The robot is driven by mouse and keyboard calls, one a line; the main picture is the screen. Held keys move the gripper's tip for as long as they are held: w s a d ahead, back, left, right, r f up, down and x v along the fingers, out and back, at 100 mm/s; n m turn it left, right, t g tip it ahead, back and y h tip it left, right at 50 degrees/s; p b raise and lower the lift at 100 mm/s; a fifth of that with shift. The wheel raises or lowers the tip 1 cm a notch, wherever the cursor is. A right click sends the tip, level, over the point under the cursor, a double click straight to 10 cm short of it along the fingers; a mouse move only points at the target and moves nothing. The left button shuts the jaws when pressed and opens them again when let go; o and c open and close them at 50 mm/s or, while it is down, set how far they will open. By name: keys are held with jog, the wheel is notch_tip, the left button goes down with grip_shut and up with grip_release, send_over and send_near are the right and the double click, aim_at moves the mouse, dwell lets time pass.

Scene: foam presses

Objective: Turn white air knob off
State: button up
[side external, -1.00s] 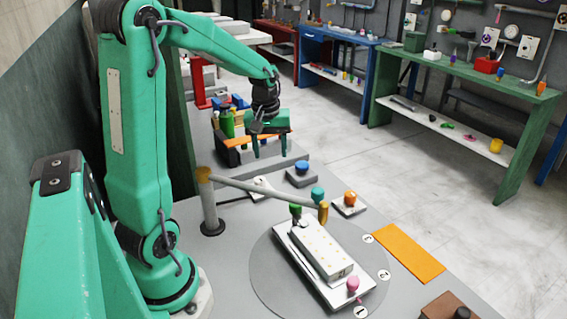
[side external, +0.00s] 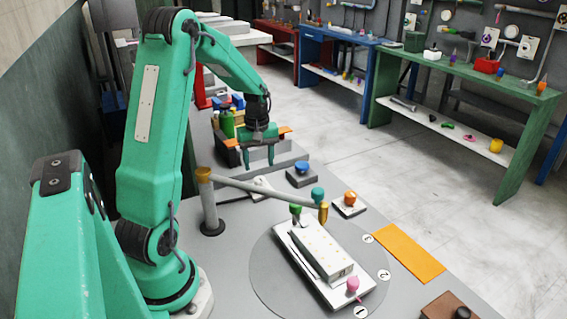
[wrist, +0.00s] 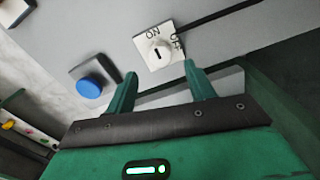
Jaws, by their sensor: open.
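The white air knob (wrist: 158,52) sits on a white plate marked ON and OFF in the wrist view. Its dark line runs roughly up and down in the picture, towards the ON label; OFF is to the right. In the side view the knob's white plate (side external: 262,186) lies on the grey table behind the post with the long arm. My gripper (side external: 259,163) is open and empty, above and a little behind the plate. In the wrist view my gripper (wrist: 159,70) has its two green fingers apart, with the knob showing between and beyond their tips.
A blue button (side external: 302,168) on a grey block stands right of the plate; it also shows in the wrist view (wrist: 90,87). The press's grey post (side external: 210,212) and long arm stand in front of the plate. An orange button (side external: 350,198) lies further right.

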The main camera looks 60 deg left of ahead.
aim_at(260, 179)
jog(key=shift+f, duration=3.15)
jog(key=c, duration=1)
